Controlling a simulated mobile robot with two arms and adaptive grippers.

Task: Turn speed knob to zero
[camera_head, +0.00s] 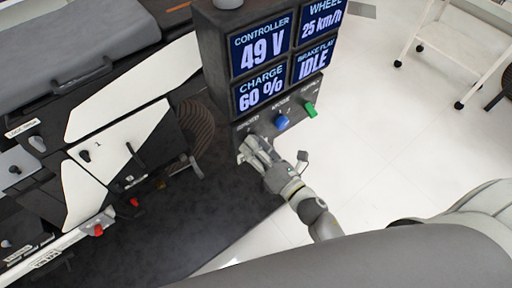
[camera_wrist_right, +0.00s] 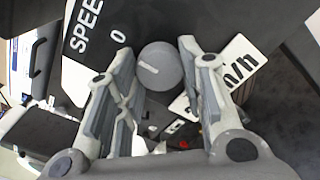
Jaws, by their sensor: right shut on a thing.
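The speed knob (camera_wrist_right: 160,66) is a round grey knob with a short white line on its face, seen between the fingertips in the right wrist view. The line points left and slightly up in that picture. A "0" (camera_wrist_right: 118,36) is printed to the knob's upper left, beside the "SPEED" label (camera_wrist_right: 85,25). My right gripper (camera_head: 250,148) is shut on the knob at the left end of the control panel; in the head view its fingers mostly hide the knob. My left gripper is not in view.
A blue knob (camera_head: 281,122) and a green switch (camera_head: 310,109) sit to the right on the same panel. Above are display screens (camera_head: 262,55) reading 49 V, 60 %, 25 km/h and IDLE. A dark chassis bench (camera_head: 225,210) lies below.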

